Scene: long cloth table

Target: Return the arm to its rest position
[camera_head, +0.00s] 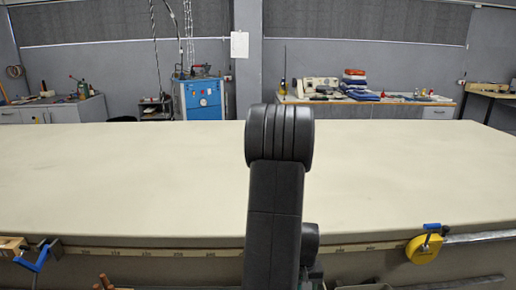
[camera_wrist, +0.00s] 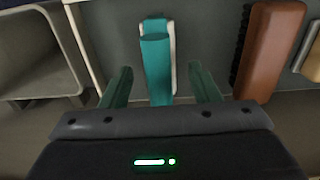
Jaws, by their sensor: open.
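My arm rises in the middle of the head view, in front of the long table (camera_head: 150,180); my gripper cannot be made out there. In the wrist view my gripper (camera_wrist: 163,76) shows two dark green fingers spread well apart. A teal object with a pale edge (camera_wrist: 156,60) appears between and beyond the fingers, with gaps to both sides. Its distance from the fingers cannot be told.
The cloth tabletop is bare. A blue clamp (camera_head: 38,258) and a yellow tape measure (camera_head: 424,248) are at its front edge. In the wrist view a brown block-like thing (camera_wrist: 268,50) lies right and a grey open frame (camera_wrist: 40,55) left.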

